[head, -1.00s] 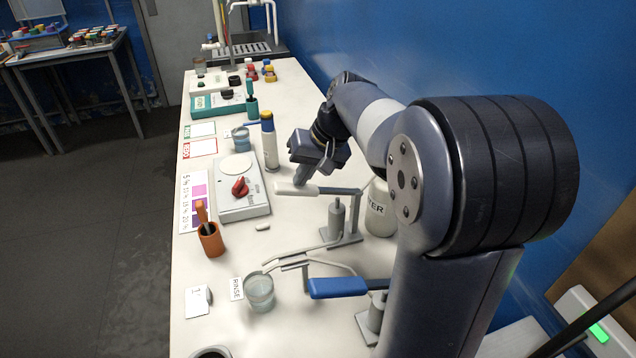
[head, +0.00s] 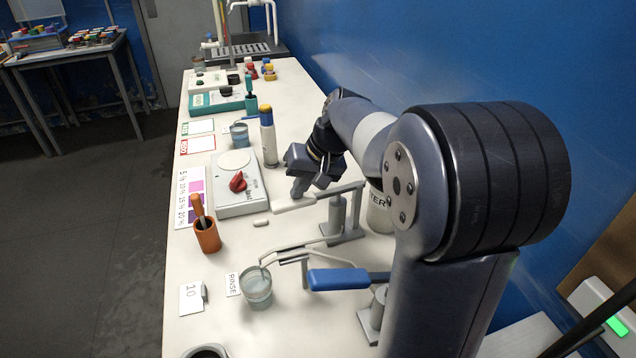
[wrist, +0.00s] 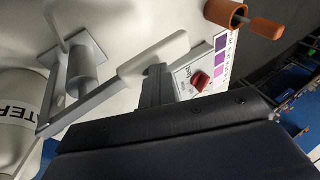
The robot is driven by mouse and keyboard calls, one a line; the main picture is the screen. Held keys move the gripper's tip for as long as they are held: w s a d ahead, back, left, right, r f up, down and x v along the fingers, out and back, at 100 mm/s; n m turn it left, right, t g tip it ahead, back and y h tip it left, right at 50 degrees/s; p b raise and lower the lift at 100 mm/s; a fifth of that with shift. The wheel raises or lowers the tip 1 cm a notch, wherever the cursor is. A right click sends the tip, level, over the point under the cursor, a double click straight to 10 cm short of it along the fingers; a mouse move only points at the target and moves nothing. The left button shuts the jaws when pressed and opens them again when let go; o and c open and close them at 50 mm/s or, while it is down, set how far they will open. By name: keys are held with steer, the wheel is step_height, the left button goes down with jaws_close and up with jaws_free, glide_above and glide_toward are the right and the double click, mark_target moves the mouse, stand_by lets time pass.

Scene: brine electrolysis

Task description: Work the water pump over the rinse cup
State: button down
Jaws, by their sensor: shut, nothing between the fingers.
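The pump with the white handle (head: 293,203) stands in front of a white bottle marked "TER" (head: 379,212), its first letters hidden. Its lever slopes down to the left, handle end low. Its thin spout runs toward the clear rinse cup (head: 257,295), which has liquid in it. My gripper (head: 299,190) is shut and empty, its fingertips against the top of the white handle. In the wrist view the fingertips (wrist: 156,72) meet the handle (wrist: 152,55) near its end. Any water flowing from the spout is too small to tell.
A second pump with a blue handle (head: 338,279) stands nearer, its spout also toward the cup. A "RINSE" card (head: 232,285) lies beside the cup. A hotplate with a red knob (head: 238,182) and an orange holder (head: 207,237) stand left.

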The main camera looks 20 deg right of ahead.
mark_target(304, 197)
steer(key=r+p, duration=0.1)
steer(key=r, duration=0.1)
steer(key=r+p, duration=0.2)
steer(key=d+r+p, duration=0.1)
steer(key=p, duration=0.1)
steer(key=shift+r, duration=0.4)
steer(key=shift+f, duration=0.1)
steer(key=shift+a, duration=0.1)
stand_by(0.6)
stand_by(0.9)
steer(key=f+b, duration=0.1)
steer(key=f, duration=0.1)
steer(key=f+b, duration=0.3)
steer(key=f, duration=0.1)
steer(key=shift+a+b, duration=0.4)
steer(key=r+p, duration=0.1)
steer(key=r, duration=0.1)
steer(key=r+p, duration=0.2)
steer(key=d+r+p, duration=0.1)
steer(key=r+p, duration=0.1)
steer(key=shift+r, duration=0.1)
steer(key=r+p, duration=0.1)
steer(key=d+r+p, duration=0.1)
steer(key=r+p, duration=0.1)
steer(key=d+r+p, duration=0.1)
steer(key=r, duration=0.1)
steer(key=shift+d+r+p, duration=0.1)
steer(key=shift+r+p, duration=0.1)
steer(key=shift+p, duration=0.15)
